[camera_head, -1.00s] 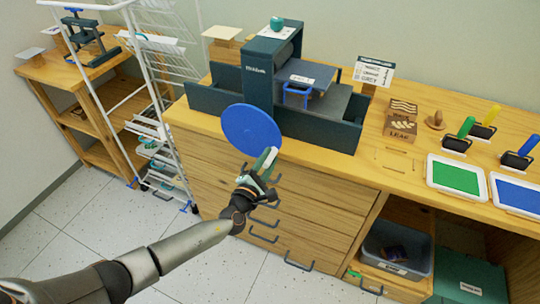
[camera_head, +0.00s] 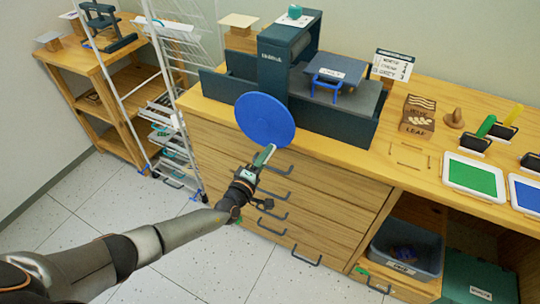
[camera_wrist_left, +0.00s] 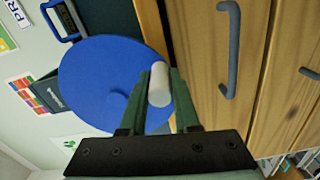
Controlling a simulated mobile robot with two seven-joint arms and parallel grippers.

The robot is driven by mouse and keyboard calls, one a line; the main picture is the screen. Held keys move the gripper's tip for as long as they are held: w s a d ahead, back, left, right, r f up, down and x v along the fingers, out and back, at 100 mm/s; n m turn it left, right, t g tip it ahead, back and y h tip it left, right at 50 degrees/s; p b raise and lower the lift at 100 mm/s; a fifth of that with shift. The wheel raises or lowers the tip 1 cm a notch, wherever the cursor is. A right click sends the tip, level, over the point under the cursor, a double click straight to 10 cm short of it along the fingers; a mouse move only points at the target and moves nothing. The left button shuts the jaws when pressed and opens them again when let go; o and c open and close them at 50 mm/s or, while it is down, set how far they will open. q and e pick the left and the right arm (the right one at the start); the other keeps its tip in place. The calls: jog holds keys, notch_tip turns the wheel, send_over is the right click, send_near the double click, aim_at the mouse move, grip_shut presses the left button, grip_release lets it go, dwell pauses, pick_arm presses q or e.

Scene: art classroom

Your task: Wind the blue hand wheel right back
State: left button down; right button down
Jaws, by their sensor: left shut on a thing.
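The blue hand wheel (camera_head: 265,119) is a disc on the front of the dark printing press (camera_head: 290,62). In the left wrist view the wheel (camera_wrist_left: 100,80) fills the middle left, with a pale cylindrical handle (camera_wrist_left: 159,86) near its edge. My left gripper (camera_head: 265,155) is at the lower rim of the wheel. It is shut on the handle, with a finger on each side (camera_wrist_left: 158,98). The press bed (camera_head: 338,74) with a blue pull handle sticks out to the right of the roller housing. My right gripper is not in view.
The press stands on a wooden counter with drawers (camera_head: 310,205) and several dark pulls just below the wheel. A white wire rack (camera_head: 172,120) stands at the left. Green (camera_head: 474,176) and blue ink trays lie at the right. The floor in front is clear.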

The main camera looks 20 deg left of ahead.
pick_arm(q)
jog(key=shift+a+f+m, duration=0.15)
jog(key=shift+a+m, duration=0.15)
dwell(0.4)
jog(key=c, duration=0.7)
grip_release()
jog(key=shift+o, duration=0.2)
jog(key=shift+s, duration=0.5)
jog(key=s+a+p, duration=0.1)
jog(key=s+p, duration=0.1)
jog(key=s, duration=0.9)
jog(key=shift+s+a, duration=0.15)
jog(key=shift+a, duration=0.25)
